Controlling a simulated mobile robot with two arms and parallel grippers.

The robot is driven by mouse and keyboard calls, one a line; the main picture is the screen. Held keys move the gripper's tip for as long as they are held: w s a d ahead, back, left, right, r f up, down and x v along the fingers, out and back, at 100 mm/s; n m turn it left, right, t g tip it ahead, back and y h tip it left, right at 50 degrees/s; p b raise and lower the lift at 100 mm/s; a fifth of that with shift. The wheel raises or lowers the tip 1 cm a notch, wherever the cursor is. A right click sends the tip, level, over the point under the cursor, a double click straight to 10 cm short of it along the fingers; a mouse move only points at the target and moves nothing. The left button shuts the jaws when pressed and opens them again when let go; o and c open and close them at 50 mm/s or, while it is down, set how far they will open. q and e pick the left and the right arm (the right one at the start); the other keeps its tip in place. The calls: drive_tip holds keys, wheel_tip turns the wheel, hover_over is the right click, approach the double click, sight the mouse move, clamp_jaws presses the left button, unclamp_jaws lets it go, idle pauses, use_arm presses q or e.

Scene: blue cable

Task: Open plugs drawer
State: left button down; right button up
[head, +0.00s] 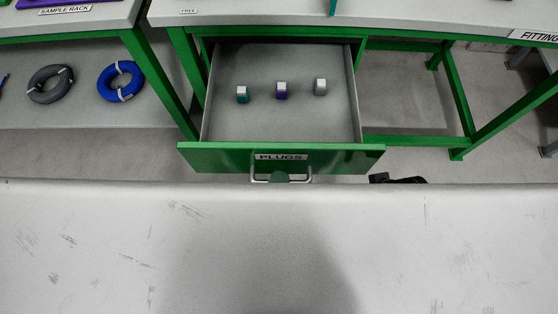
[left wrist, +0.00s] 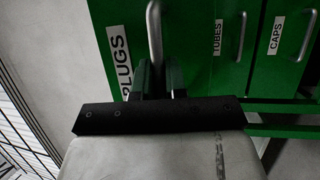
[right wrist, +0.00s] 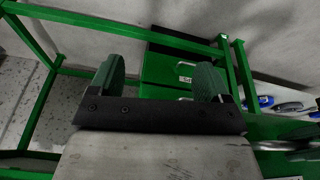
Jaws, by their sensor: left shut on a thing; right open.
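The drawer labelled PLUGS (head: 283,157) is pulled out from under the green-framed table in the head view. Three small plugs lie in it: a teal one (head: 242,95), a purple one (head: 281,91) and a grey one (head: 320,87). My left gripper (head: 281,177) is at the drawer's metal handle (head: 308,178). In the left wrist view its fingers (left wrist: 158,80) are shut on the handle (left wrist: 155,35). My right gripper (right wrist: 160,82) is open and empty in the right wrist view, with its two green fingers well apart.
A blue cable coil (head: 121,81) and a grey coil (head: 50,84) lie on the shelf at left. Drawers labelled TUBES (left wrist: 218,38) and CAPS (left wrist: 276,36) show shut in the left wrist view. A green table leg (head: 160,85) stands left of the drawer.

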use_arm(q)
drive_tip(key=shift+s, duration=0.2)
use_arm(e)
drive_tip(key=shift+f, duration=0.1)
use_arm(q)
drive_tip(key=c, duration=1.2)
unclamp_jaws()
drive_tip(key=shift+s, duration=0.1)
drive_tip(key=shift+v, duration=5.3)
use_arm(e)
drive_tip(key=shift+w+f, duration=0.1)
drive_tip(key=shift+f, duration=0.15)
drive_tip(key=shift+a, duration=0.1)
